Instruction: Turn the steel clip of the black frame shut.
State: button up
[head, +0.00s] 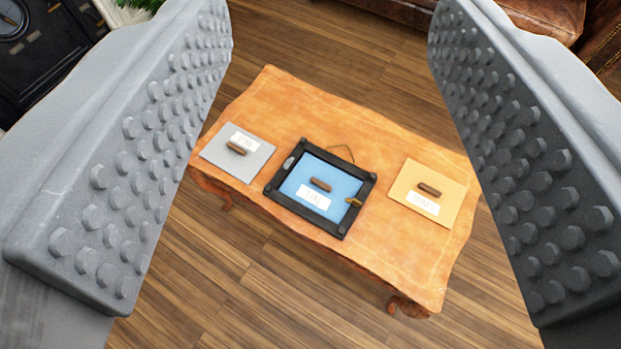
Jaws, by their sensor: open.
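The black frame (356,213) lies flat on a wooden table, around a blue panel (297,183) with a brown handle (320,185) and a white label (313,197). The steel clip (290,163) is a small grey piece on the frame's left side bar; it appears to lie along the bar, clear of the panel. A brass-coloured clip (354,202) on the right side bar points inward over the panel's edge. My gripper (331,60) is open and empty, its two studded grey fingers at the left and right of the picture, well above the table and apart from the frame.
On the table (340,115), a grey panel (218,155) lies left of the frame and a yellow panel (408,178) right of it, each with a handle and label. A thin brown cord (343,148) shows behind the frame. A brown leather seat (520,15) stands at the back right.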

aim_at(286, 165)
jog(key=k, duration=0.6)
jog(key=u, duration=0.15)
jog(key=i, duration=1.45)
jog(key=z, duration=0.5)
